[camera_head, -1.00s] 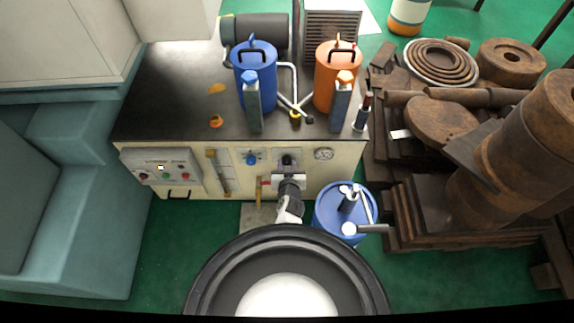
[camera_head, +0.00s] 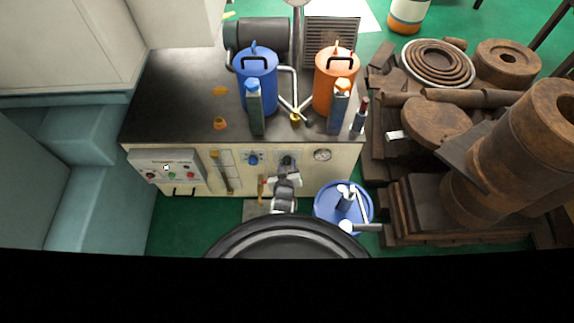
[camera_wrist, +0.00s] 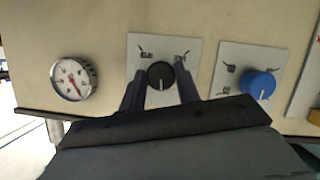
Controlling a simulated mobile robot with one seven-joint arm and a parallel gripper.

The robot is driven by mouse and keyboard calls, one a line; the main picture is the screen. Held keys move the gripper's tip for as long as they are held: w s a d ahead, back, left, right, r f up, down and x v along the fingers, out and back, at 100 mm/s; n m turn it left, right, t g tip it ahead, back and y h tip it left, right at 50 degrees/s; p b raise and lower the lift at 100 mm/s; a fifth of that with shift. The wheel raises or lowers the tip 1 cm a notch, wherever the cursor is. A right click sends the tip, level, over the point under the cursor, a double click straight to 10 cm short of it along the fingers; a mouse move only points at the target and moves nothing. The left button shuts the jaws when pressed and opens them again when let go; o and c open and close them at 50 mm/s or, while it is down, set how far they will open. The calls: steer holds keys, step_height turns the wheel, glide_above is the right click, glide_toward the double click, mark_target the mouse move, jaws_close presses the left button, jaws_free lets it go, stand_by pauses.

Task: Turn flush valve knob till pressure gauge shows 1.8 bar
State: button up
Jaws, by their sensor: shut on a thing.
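A black knob (camera_wrist: 160,75) with a pale pointer line sits on a white labelled plate on the cream panel. My gripper (camera_wrist: 161,82) has one finger on each side of it and is shut on it. The pointer line faces down in the wrist view. The plate's lettering is too small to read. The pressure gauge (camera_wrist: 73,79), round with a white face and a red needle, is left of the knob in the wrist view. Its needle points to the lower right there; the value cannot be read. The gauge (camera_head: 322,155) is right of my gripper (camera_head: 287,167) in the head view.
A blue knob (camera_wrist: 258,85) on its own plate is beside the black knob. A control box (camera_head: 167,167) with buttons is at the panel's left. A blue drum (camera_head: 329,202) stands close below my gripper. Blue (camera_head: 260,75) and orange (camera_head: 333,78) canisters stand on the bench top.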

stand_by(0.4)
steer(key=o, duration=1)
steer(key=shift+s+r, duration=0.1)
